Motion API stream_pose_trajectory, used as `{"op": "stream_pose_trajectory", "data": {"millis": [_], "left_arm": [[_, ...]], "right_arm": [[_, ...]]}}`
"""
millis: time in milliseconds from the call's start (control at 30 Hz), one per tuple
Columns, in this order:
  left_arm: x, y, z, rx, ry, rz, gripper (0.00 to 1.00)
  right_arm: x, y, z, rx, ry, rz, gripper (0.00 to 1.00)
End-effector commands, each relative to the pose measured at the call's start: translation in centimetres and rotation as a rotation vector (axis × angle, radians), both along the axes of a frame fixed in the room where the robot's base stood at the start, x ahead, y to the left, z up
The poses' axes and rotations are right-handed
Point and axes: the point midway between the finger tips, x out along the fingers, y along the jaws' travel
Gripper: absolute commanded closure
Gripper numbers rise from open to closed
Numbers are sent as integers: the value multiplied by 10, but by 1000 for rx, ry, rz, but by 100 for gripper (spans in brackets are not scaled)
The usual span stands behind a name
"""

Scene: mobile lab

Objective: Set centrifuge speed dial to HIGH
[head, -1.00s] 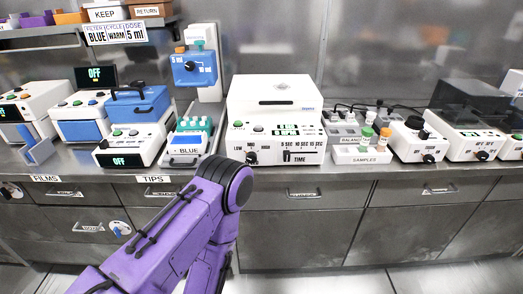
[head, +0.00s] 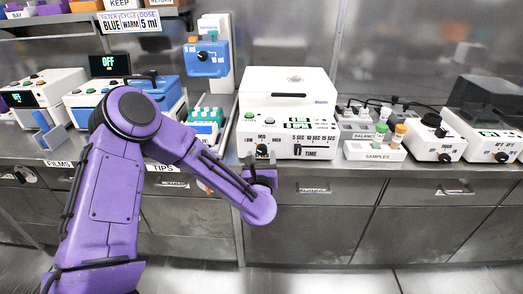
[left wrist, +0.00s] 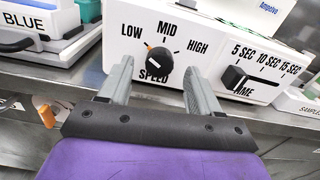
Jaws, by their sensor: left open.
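The centrifuge (head: 288,92) is a white box on the steel counter. Its black speed dial (left wrist: 158,62) is on the front panel, with LOW at left, MID on top and HIGH at right. An orange mark shows at the knob's upper left, on the LOW side. The dial also shows in the head view (head: 262,150). My left gripper (left wrist: 157,88) is open and empty, its grey fingers apart below and to either side of the dial. Contact cannot be told. In the head view the left gripper (head: 261,168) is just in front of the dial. My right gripper is not in view.
A time slider (left wrist: 234,76) is right of the dial. A samples rack (head: 375,152) stands right of the centrifuge, and a blue-labelled tray (head: 204,128) stands left. The counter's front edge and drawers (head: 315,188) are below the gripper.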

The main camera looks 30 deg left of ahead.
Motion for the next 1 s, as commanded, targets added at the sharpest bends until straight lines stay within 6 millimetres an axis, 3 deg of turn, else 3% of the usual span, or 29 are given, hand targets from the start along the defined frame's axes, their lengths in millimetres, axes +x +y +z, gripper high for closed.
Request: {"op": "stream_pose_trajectory", "data": {"millis": [200,500,667,700,1000], "left_arm": [[26,16,0,2,2,0,37],[29,18,-1,2,4,-1,37],[29,18,-1,2,4,-1,89],[29,18,-1,2,4,-1,93],[29,17,-1,29,20,-2,93]], "right_arm": [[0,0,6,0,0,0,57],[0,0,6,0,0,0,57],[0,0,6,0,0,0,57],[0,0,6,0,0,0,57],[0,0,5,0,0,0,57]]}}
